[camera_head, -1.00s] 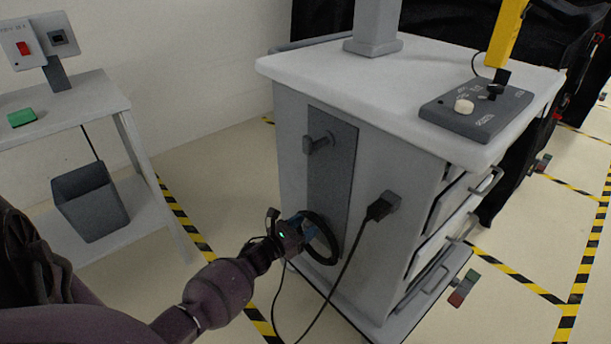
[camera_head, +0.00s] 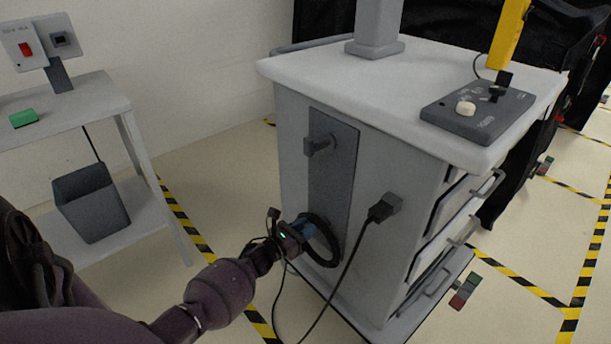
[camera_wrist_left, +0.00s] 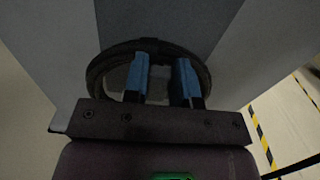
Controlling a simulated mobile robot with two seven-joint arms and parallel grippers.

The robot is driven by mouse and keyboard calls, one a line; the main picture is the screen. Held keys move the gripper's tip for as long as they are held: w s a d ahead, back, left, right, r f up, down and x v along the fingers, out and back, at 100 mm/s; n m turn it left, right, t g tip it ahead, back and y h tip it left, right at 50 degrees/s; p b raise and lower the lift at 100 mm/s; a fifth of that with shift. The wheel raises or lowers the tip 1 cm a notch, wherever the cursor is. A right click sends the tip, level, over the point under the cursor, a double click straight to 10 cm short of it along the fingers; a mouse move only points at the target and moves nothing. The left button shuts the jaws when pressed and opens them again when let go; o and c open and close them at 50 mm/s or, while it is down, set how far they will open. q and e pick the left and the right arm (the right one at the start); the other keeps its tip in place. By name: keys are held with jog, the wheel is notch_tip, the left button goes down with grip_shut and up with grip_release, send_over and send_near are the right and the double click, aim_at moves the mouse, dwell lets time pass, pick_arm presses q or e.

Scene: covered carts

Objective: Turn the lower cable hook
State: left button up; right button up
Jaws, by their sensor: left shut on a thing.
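The upper cable hook (camera_head: 319,145) sticks out from a dark grey plate (camera_head: 332,172) on the side of the white cart (camera_head: 400,170). A coiled black cable (camera_head: 331,256) hangs low on the same plate. My left gripper (camera_head: 311,230) is at the coil; in the left wrist view its two blue fingers (camera_wrist_left: 161,82) reach across the coil (camera_wrist_left: 96,75) toward the plate. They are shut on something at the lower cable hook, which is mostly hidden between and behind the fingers. My right gripper is not in view.
A black plug (camera_head: 384,208) sits in the cart's side, and its cord hangs down to the floor close to my left arm. A side table (camera_head: 70,95) with a dark bin (camera_head: 91,201) stands at the left. Floor between them is clear.

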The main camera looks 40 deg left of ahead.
pick_arm(q)
jog(key=shift+d+f+n+b, duration=0.2)
jog(key=shift+f+n, duration=0.75)
jog(key=shift+n, duration=4.95)
jog(key=shift+a+f+n+b, duration=0.25)
jog(key=shift+f+n, duration=0.75)
jog(key=shift+n, duration=4.9)
jog(key=shift+d+f+n+b, duration=0.25)
jog(key=shift+f+n, duration=0.7)
jog(key=shift+n, duration=4.95)
jog(key=shift+a, duration=0.1)
